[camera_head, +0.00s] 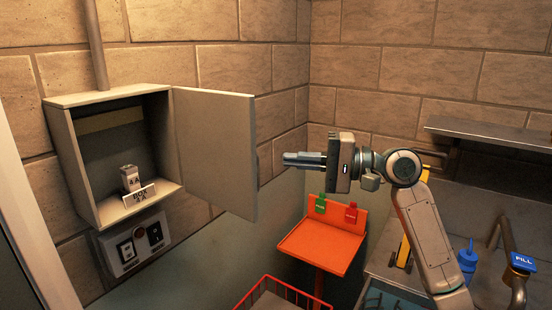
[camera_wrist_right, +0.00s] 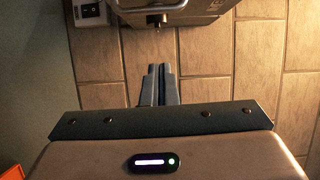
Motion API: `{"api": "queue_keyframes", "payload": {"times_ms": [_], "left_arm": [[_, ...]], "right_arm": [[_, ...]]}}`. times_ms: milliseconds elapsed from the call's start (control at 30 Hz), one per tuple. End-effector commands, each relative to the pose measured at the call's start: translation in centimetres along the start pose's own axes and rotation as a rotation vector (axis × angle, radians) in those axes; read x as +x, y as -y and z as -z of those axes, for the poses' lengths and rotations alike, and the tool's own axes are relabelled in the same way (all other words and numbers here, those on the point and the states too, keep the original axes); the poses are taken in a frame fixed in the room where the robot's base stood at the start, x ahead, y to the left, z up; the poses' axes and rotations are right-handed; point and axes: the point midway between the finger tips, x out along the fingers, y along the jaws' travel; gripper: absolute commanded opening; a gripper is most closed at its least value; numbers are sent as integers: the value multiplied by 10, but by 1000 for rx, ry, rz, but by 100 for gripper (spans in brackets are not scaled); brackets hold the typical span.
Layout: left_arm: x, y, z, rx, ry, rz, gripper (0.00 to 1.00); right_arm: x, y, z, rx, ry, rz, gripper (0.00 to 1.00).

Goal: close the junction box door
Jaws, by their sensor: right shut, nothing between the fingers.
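The junction box (camera_head: 62,165) is on the brick wall at the left of the head view. Its grey door (camera_head: 215,145) stands wide open, swung out to the right from the box's right side. Inside the box sit a small block and a label tag (camera_head: 140,195). My right gripper (camera_head: 287,160) is shut and empty, to the right of the door's free edge, fingers pointing left. A gap shows between them in the head view. In the right wrist view the shut fingers (camera_wrist_right: 158,72) are in front of brick wall. My left gripper is not in view.
A switch panel (camera_head: 137,245) is below the box. An orange stand (camera_head: 322,247) with green and red tags is below my right gripper, and a red wire basket (camera_head: 285,295) is in front. A shelf (camera_head: 490,133) and a blue bottle (camera_head: 467,257) are at the right.

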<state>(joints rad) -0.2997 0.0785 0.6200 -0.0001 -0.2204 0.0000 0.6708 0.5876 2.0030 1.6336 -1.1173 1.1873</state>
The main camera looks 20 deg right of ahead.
Motion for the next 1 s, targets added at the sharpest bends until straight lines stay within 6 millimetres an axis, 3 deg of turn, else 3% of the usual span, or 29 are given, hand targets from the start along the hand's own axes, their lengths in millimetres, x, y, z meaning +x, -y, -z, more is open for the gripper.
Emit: {"api": "queue_keyframes", "payload": {"times_ms": [233, 500, 1000], "left_arm": [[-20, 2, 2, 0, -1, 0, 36], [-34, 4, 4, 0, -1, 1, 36], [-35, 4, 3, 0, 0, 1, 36]], "right_arm": [[30, 4, -5, 2, 2, 0, 0], [36, 2, -35, -1, 0, 0, 0], [36, 0, -39, 0, -3, -1, 0]]}}
